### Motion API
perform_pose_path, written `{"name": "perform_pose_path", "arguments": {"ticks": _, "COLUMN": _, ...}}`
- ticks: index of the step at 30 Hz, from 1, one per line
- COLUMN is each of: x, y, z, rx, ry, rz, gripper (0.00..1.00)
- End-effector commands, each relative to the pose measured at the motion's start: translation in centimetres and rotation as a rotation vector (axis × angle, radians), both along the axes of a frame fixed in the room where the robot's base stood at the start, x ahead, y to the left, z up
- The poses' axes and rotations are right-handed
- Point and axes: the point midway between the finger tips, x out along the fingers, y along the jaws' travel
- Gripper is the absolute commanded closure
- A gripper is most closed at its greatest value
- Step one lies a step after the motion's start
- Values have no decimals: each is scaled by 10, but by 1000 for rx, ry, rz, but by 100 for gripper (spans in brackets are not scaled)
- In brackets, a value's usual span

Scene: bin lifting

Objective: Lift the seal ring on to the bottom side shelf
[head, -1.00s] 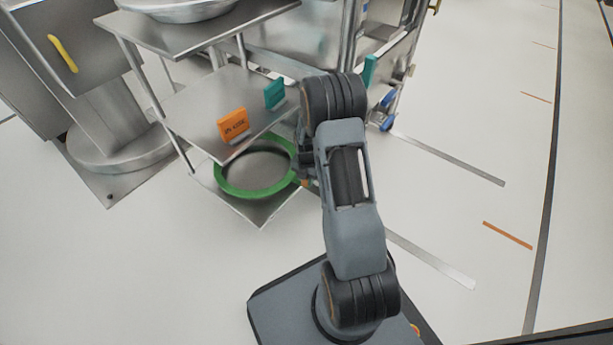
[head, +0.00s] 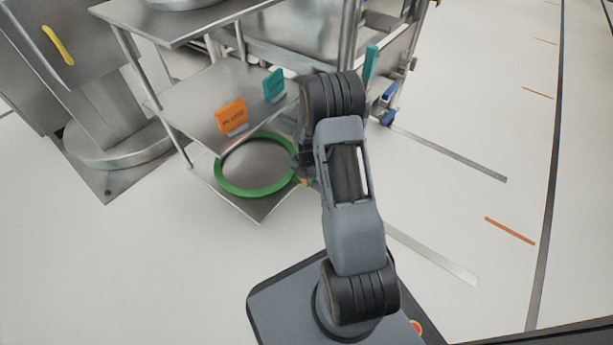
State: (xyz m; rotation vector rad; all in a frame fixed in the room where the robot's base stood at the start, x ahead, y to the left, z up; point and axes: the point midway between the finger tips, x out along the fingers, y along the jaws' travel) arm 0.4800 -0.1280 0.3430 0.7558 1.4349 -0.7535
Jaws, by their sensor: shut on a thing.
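The green seal ring (head: 223,184) is at the bottom side shelf (head: 258,211), below the middle shelf, whose edge hides a little of its back. It looks flat over the shelf plate; I cannot tell whether it touches the plate. My gripper (head: 303,168) is at the ring's right side, shut on the ring's rim. The fingers are small and mostly hidden by my arm.
The middle shelf (head: 190,105) above carries an orange tag (head: 232,117) and a teal tag (head: 273,86) at its edge. The top shelf (head: 180,30) holds a metal bowl. A steel column on a round base stands left. Open floor lies in front and right.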

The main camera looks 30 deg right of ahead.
Motion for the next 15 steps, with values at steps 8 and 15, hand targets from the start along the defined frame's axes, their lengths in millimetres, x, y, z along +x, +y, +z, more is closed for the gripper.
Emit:
{"name": "perform_pose_path", "arguments": {"ticks": 8, "x": 0, "y": 0, "z": -1, "rx": 0, "ry": 0, "rz": 0, "gripper": 98}}
{"name": "perform_pose_path", "arguments": {"ticks": 15, "x": 0, "y": 0, "z": -4, "rx": 0, "ry": -1, "rz": 0, "gripper": 98}}
